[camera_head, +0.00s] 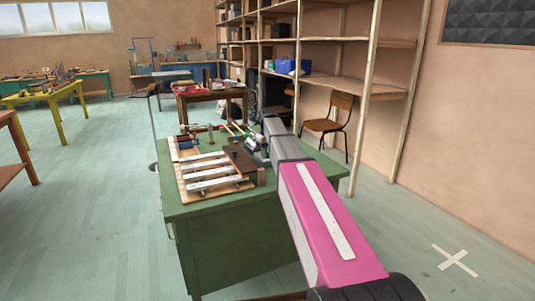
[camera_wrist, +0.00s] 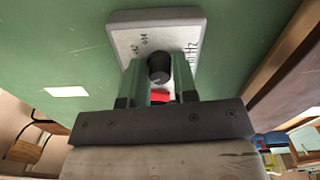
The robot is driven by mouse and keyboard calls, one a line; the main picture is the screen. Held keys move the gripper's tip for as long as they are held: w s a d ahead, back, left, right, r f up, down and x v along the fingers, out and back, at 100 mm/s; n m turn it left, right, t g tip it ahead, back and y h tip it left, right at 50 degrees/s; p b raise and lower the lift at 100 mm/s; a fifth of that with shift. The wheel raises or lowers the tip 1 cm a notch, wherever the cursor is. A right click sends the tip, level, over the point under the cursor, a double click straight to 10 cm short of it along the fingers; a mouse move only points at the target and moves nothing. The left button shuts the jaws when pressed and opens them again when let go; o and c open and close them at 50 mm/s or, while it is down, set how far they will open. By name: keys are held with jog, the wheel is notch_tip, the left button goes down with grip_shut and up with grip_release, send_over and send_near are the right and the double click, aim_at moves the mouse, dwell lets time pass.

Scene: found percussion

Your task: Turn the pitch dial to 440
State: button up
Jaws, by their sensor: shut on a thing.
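The pitch dial shows in the wrist view as a dark round knob (camera_wrist: 159,69) on a pale plate (camera_wrist: 125,36). The plate carries small printed numbers and the letters "Hz"; most of the scale is too small or covered to read. My gripper (camera_wrist: 158,82) has its two fingers on either side of the knob, shut on it. A small red patch (camera_wrist: 160,95) shows between the fingers below the knob. Where the dial points cannot be told. In the head view my arm reaches over the green table (camera_head: 225,240) and hides the dial and the gripper tips.
A wooden board with pale bars (camera_head: 213,172) lies on the table left of my arm. A brown block (camera_head: 240,160) and small tools stand close beside the arm. Shelves (camera_head: 335,65) and a chair (camera_head: 328,123) stand behind. The floor at left is open.

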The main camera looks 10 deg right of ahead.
jog(key=shift+m, duration=2.8)
jog(key=o, duration=0.9)
notch_tip(320, 180, up, 11)
jog(key=shift+f, duration=0.1)
